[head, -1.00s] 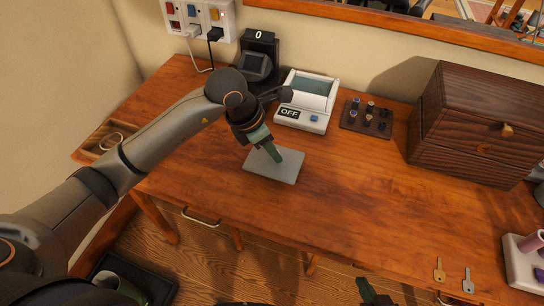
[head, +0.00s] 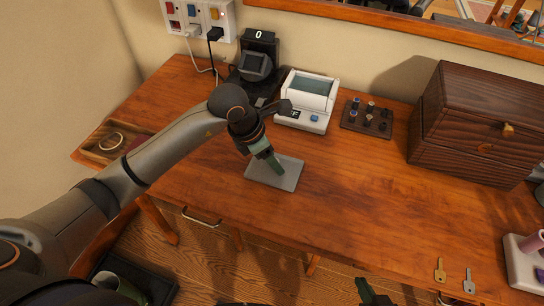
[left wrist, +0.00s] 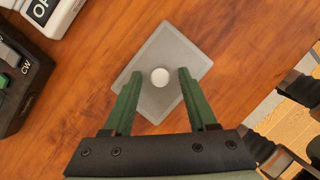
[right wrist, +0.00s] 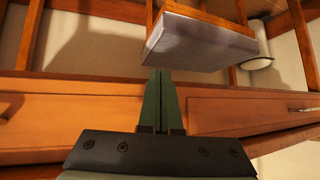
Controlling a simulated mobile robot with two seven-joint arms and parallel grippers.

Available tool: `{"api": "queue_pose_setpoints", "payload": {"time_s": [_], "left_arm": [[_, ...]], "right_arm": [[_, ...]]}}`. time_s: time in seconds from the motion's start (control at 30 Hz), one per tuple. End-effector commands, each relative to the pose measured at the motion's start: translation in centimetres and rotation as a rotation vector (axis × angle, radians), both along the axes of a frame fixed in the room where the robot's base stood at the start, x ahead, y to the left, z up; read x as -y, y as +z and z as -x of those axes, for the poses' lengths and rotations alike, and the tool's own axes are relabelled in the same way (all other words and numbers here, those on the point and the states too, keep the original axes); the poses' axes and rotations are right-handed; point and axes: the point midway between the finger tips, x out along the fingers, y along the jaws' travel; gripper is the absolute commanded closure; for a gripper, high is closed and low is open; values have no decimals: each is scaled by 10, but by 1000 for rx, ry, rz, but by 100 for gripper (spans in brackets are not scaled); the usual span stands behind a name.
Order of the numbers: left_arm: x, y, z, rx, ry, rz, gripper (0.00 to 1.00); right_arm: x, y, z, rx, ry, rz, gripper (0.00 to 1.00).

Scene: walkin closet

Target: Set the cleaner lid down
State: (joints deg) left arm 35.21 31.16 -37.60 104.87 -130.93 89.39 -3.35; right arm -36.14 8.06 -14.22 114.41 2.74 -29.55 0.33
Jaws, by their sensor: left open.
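The cleaner lid, a flat grey rectangular plate (head: 288,180), lies flat on the wooden desk in the head view. In the left wrist view the lid (left wrist: 182,50) has a round white knob (left wrist: 160,77) on top. My left gripper (head: 272,168) is over the lid. Its green fingers (left wrist: 155,75) are apart, one on each side of the knob, with gaps between. My right gripper (head: 366,288) is low, in front of the desk edge. In the right wrist view its fingers (right wrist: 161,73) are together with nothing between them.
Behind the lid stand a white printer-like device (head: 310,92) and a black device (head: 257,62). A small rack (head: 367,117) and a dark wooden box (head: 470,120) are to the right. Two keys (head: 440,270) lie near the front edge. The desk's middle is clear.

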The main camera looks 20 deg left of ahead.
Motion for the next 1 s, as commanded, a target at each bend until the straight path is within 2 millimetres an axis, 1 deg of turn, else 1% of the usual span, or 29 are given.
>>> {"api": "queue_pose_setpoints", "payload": {"time_s": [0.17,0.23,0.5,0.6,0.7,0.83,1.0], "left_arm": [[-1,6,0,2,-1,0,42],[-4,15,2,4,0,1,42],[-20,69,17,6,0,-1,42],[-26,87,23,5,1,-2,42],[-29,100,26,4,0,-1,42],[-33,111,30,2,1,-1,42],[-34,114,31,1,0,1,42]], "right_arm": [[0,3,0,0,-1,1,100],[0,3,0,0,-1,1,100],[4,3,4,-7,-7,6,100],[5,3,6,-8,-9,7,100],[6,3,6,-6,-12,8,100],[8,4,5,-5,-14,9,100],[9,4,5,-5,-15,11,100]]}}
